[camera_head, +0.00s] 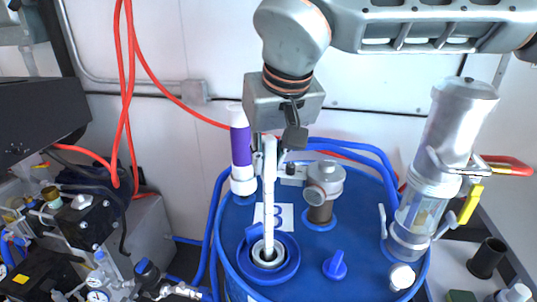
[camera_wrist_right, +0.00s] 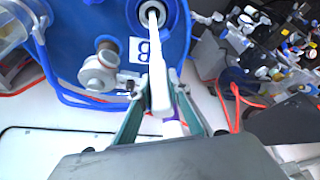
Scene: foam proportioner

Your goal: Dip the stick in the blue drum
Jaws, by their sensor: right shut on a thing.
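The blue drum (camera_head: 228,243) stands in the middle of the head view, with a round opening (camera_head: 268,254) in a raised blue collar on its lid. The white stick (camera_head: 268,195) stands nearly upright, and its lower end is at the opening. The wrist view also shows the stick (camera_wrist_right: 157,62) running to the drum's opening (camera_wrist_right: 152,14); how deep it reaches is hidden. My right gripper (camera_head: 272,142) is above the drum, shut on the upper part of the stick. In the wrist view its fingers (camera_wrist_right: 160,95) flank the stick. My left gripper is in neither view.
On the lid stand a purple and white cylinder (camera_head: 240,140), a grey metal fitting (camera_head: 323,190), a blue valve knob (camera_head: 335,265) and a tall clear-and-metal canister (camera_head: 430,170). Blue hoses loop behind. Machinery with gauges (camera_head: 80,225) and red cables crowd the left. A white wall closes the back.

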